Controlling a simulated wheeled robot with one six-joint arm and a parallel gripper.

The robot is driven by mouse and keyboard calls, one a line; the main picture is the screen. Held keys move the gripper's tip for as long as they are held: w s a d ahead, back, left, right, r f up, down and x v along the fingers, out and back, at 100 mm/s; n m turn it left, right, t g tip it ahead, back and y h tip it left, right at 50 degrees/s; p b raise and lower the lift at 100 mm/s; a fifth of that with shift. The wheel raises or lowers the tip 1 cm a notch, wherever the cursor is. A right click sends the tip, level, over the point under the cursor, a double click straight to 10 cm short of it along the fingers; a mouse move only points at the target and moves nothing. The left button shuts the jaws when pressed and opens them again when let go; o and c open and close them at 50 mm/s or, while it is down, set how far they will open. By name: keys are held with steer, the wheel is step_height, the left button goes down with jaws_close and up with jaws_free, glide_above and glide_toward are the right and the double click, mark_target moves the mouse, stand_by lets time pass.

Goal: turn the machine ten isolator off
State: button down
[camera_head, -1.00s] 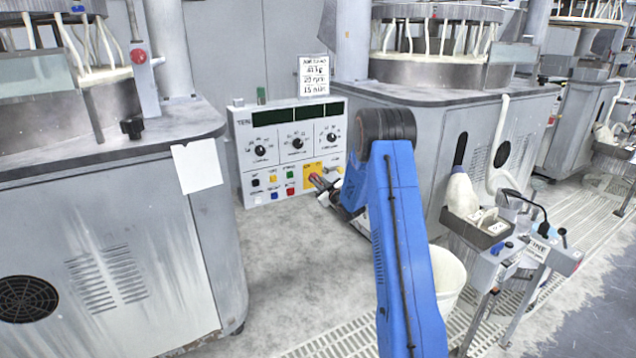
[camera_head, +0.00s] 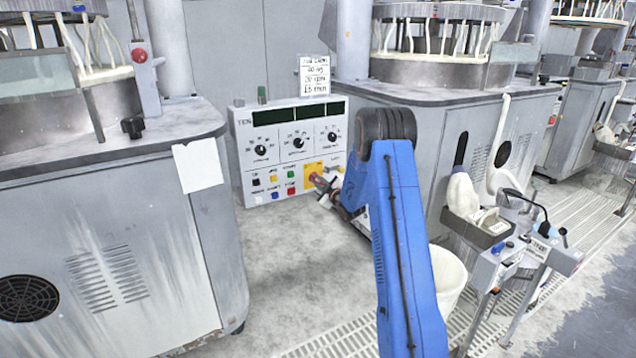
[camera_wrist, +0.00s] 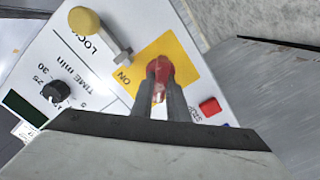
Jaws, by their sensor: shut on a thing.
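The machine ten control panel (camera_head: 262,162) is a white box with dials, small displays and coloured buttons, standing between two grey machines. The isolator is a red handle (camera_wrist: 160,72) on a yellow plate (camera_wrist: 182,58) at the panel's lower right. The word "ON" shows on the plate in the wrist view. My gripper (camera_wrist: 160,98) is shut on the red handle, a finger on each side, and hides part of it. In the head view my gripper (camera_head: 327,187) reaches the yellow plate (camera_head: 312,167) from the right.
A yellow knob on a lever (camera_wrist: 88,22) and a red button (camera_wrist: 210,107) sit close to the isolator. A grey machine body (camera_head: 115,260) stands left, and another (camera_head: 430,125) right. A white bucket (camera_head: 447,285) is beside my arm.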

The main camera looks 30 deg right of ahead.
steer(key=shift+f, duration=0.1)
steer(key=c, duration=1.7)
jaws_free()
steer(key=shift+s, duration=0.2)
steer(key=s, duration=1.7)
steer(key=shift+d, duration=0.25)
